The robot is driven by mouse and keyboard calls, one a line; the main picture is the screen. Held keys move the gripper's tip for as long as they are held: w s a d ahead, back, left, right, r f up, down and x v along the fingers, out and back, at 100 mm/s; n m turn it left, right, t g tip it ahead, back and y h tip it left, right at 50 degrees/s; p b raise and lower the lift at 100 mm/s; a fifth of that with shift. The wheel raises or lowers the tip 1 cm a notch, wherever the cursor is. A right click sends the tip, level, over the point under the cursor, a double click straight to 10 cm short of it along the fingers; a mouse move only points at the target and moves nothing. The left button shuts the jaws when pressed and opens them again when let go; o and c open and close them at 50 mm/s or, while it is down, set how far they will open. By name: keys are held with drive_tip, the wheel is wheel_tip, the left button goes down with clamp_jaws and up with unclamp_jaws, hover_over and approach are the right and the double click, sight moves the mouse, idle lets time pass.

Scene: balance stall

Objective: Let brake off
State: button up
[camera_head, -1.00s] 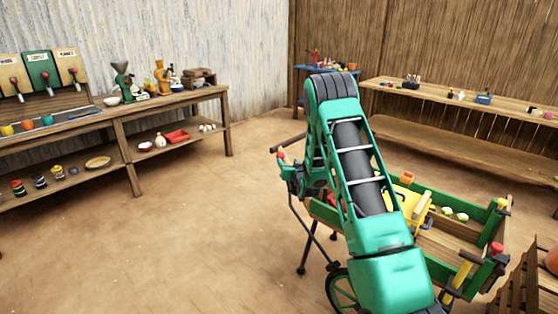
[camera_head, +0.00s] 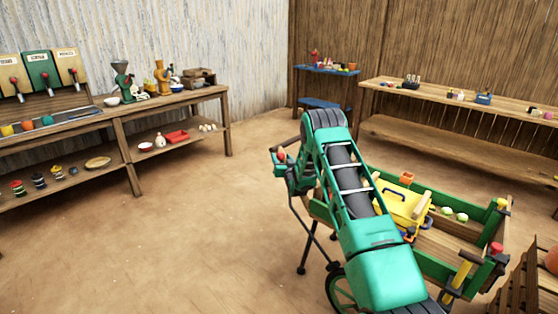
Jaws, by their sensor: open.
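The green cart (camera_head: 437,268) stands at the right, with a spoked wheel (camera_head: 342,290) at its near side. A thin dark rod (camera_head: 301,222) runs from the handle end of the cart down toward the wheel. A red knob (camera_head: 281,156), seemingly the brake lever's end, shows at the cart's upper left. My green arm bends over the cart and covers part of it. My gripper (camera_head: 284,166) is at the handle end, close by the red knob, and open. Its fingers are small and partly hidden; I cannot tell whether they touch the lever.
The cart carries a yellow box (camera_head: 402,205) and several small goods. A wooden bench (camera_head: 165,105) with levers and grinders lines the left wall. A long bench (camera_head: 460,96) and a blue table (camera_head: 327,71) stand at the back. The floor at left centre is clear.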

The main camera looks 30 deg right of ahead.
drive_tip(key=shift+x, duration=0.75)
